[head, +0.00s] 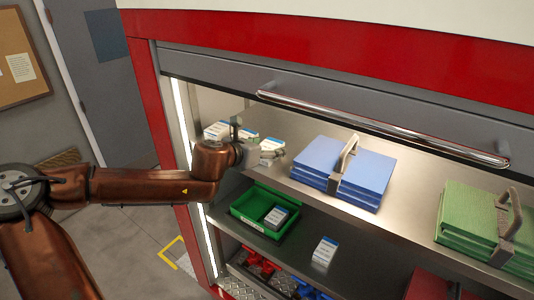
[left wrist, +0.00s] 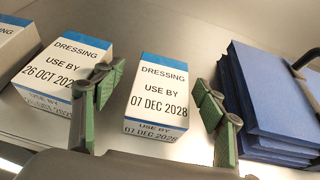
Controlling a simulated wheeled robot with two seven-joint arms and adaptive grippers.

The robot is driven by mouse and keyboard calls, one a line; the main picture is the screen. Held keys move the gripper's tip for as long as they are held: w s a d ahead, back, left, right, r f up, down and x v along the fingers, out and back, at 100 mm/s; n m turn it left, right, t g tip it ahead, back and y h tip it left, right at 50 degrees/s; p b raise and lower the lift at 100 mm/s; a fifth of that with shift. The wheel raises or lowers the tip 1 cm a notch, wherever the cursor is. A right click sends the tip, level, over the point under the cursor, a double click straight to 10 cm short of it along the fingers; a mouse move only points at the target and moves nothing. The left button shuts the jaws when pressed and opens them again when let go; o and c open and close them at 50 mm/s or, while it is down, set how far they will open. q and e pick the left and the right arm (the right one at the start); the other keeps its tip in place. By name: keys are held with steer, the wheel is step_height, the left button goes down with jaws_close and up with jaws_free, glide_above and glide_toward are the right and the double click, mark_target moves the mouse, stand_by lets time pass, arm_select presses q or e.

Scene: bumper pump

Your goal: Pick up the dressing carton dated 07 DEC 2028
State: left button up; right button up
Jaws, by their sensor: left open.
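The dressing carton dated 07 DEC 2028 (left wrist: 157,95) is white with blue edges and stands in the middle of the left wrist view, on the metal upper shelf. My left gripper (left wrist: 158,88) is open, with one green-padded finger on each side of this carton. A gap shows on both sides, wider on the right. In the head view my left gripper (head: 254,148) is over the upper shelf, partly covering the row of cartons. Its dates are too small to read there. A carton marked 26 OCT (left wrist: 55,72) stands just left of the left finger, its year partly unclear. My right gripper is out of view.
Blue folders (head: 345,170) with a grey handle lie right of the cartons, close to the right finger. Green folders (head: 480,225) lie farther right. Below are a green tray (head: 243,220) with one carton and another loose carton (head: 324,251). A chrome bar (head: 380,127) crosses above.

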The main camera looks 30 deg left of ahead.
arm_select(q)
steer(key=shift+w+d, duration=0.15)
steer(key=shift+c, duration=0.2)
steer(key=c, duration=1.2)
steer(key=shift+r, duration=0.1)
steer(key=shift+c, duration=0.2)
